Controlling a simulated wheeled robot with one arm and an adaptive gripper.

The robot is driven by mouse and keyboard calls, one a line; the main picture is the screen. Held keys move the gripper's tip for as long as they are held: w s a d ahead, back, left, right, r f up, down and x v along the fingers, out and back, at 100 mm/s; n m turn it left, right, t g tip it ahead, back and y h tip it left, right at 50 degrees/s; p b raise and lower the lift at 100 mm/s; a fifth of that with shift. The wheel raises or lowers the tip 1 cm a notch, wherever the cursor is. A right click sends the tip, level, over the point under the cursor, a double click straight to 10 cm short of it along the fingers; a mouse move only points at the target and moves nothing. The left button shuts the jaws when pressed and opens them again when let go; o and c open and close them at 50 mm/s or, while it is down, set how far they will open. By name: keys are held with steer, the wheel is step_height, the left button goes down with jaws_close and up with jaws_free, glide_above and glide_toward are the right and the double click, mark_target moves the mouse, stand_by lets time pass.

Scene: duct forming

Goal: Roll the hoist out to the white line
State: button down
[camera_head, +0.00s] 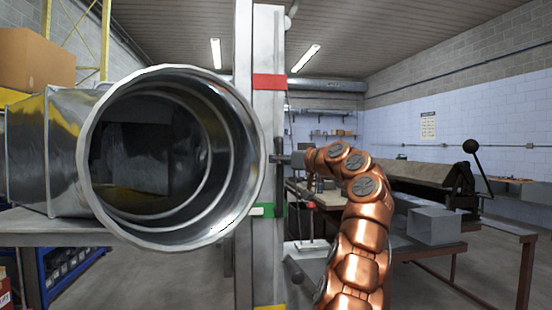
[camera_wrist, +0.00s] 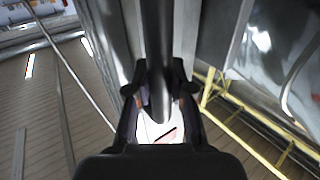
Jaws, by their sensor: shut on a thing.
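The hoist's tall grey mast (camera_head: 269,140) stands upright in the middle of the head view, with red, green and yellow bands on it. My gripper (camera_head: 284,158) is at the right side of the mast, at about mid-height. In the wrist view my gripper (camera_wrist: 158,104) is shut on a dark bar (camera_wrist: 157,40), which looks like the hoist's handle and runs between the fingers. The hoist's base and wheels are hidden below the head view. I cannot make out a white line on the floor in either view.
A large round metal duct (camera_head: 178,228) sticks out on the left, close beside the mast, above a grey table (camera_head: 40,226). A bench with a grey block (camera_head: 433,226) and a ball-ended lever (camera_head: 471,146) stands at the right. Some floor shows between them.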

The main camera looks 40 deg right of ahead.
steer(key=shift+s+d+h, duration=0.3)
steer(key=shift+s+d, duration=0.15)
steer(key=shift+d, duration=0.15)
steer(key=c, duration=1.2)
jaws_free()
steer(key=shift+s+d, duration=0.15)
steer(key=shift+d, duration=0.05)
steer(key=shift+o, duration=0.9)
steer(key=shift+w+a, duration=0.25)
steer(key=shift+a, duration=0.05)
steer(key=shift+s, duration=0.1)
steer(key=s, duration=1.2)
steer(key=shift+d, duration=0.15)
